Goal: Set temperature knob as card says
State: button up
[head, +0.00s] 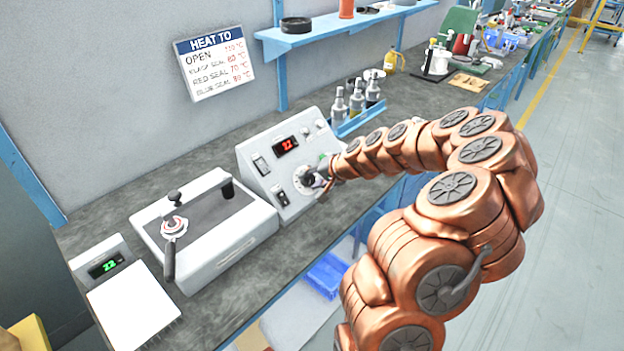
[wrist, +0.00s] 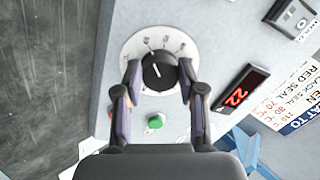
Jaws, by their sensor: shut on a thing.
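The black temperature knob (wrist: 158,72) with a white pointer line sits on a round white dial in the wrist view. My gripper (wrist: 158,82) has a finger on each side of the knob and is shut on it. In the head view, my gripper (head: 318,178) is at the front of the control box (head: 283,152) and partly hides the dial. The red display (head: 286,145) reads 22. The card (head: 214,63) on the wall is headed HEAT TO and lists OPEN, black seal, red seal and blue seal with temperatures; red seal reads 70 °C.
A green button (wrist: 155,121) lies below the knob in the wrist view. A white device with a black lever (head: 205,230) and a scale (head: 130,305) stand left of the box. Bottles (head: 357,103) stand behind it, under a blue shelf (head: 340,30).

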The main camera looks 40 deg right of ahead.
jog(key=m, duration=0.3)
jog(key=shift+a, duration=0.1)
jog(key=shift+m, duration=1.6)
jog(key=o, duration=1.1)
jog(key=shift+o, duration=0.2)
jog(key=shift+r, duration=0.1)
jog(key=v, duration=1.2)
jog(key=shift+s, duration=0.15)
jog(key=shift+a, duration=0.15)
